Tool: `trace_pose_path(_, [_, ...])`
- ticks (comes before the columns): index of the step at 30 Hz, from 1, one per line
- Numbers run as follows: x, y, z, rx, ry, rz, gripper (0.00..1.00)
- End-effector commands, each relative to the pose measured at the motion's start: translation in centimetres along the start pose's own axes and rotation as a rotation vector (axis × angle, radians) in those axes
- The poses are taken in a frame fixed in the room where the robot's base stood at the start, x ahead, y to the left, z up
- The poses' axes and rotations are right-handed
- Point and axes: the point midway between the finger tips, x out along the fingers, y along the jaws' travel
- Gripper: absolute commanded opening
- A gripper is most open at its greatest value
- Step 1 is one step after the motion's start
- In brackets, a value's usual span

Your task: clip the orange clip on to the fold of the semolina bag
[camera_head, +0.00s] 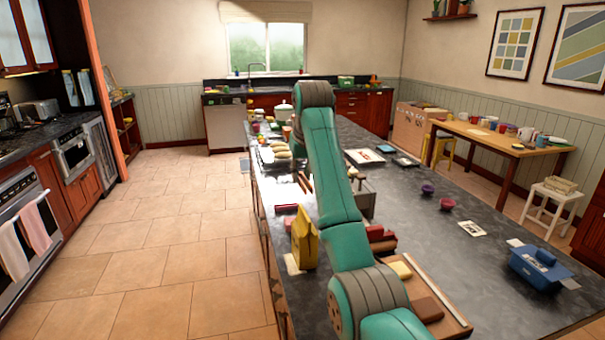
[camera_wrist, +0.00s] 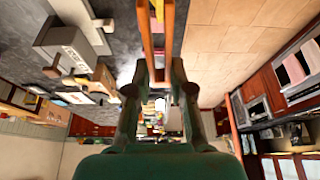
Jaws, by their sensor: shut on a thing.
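A yellow bag (camera_head: 304,243), likely the semolina bag, stands upright at the left edge of the dark island, left of my arm in the head view. Its label and fold cannot be made out. My gripper (camera_wrist: 157,78) is shut on the orange clip (camera_wrist: 147,38) in the wrist view. The clip's two long arms point away from the fingers, toward the top of the picture, and are spread apart. A small yellow and pink patch shows between their far ends; I cannot tell what it is. In the head view my arm hides the gripper; a bit of orange shows left of it.
A grey box (camera_wrist: 68,46) shows in the wrist view. Tiled floor (camera_head: 180,240) is clear on the left.

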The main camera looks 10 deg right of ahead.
Motion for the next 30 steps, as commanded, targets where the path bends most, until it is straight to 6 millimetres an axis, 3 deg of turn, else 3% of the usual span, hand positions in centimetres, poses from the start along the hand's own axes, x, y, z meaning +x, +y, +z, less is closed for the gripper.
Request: trace_pose_path(30, [5.5,0.0,2.4,0.000,0.000,0.000,0.08])
